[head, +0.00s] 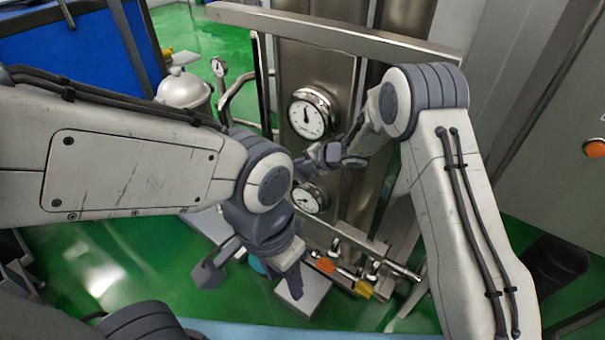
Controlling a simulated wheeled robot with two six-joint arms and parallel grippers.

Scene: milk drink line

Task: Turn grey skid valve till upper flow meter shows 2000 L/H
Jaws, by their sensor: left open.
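The upper round dial (311,113) is on the steel skid panel, with its needle pointing roughly up; its numbers are too small to read. A lower dial (310,198) sits beneath it, partly covered by my arms. My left gripper (248,277) is open, pointing down, left of the valve row and below the dials. My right gripper (318,161) is in front of the panel between the two dials; its jaw opening is not clear. I cannot pick out a grey valve handle for certain; my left gripper and forearm hide part of the lower skid.
Valves with orange (326,266) and yellow (363,289) handles sit on low pipes right of my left gripper. A small teal thing (258,265) shows between its fingers. A steel rail (330,33) crosses above the dials. A grey cabinet (560,130) stands at right.

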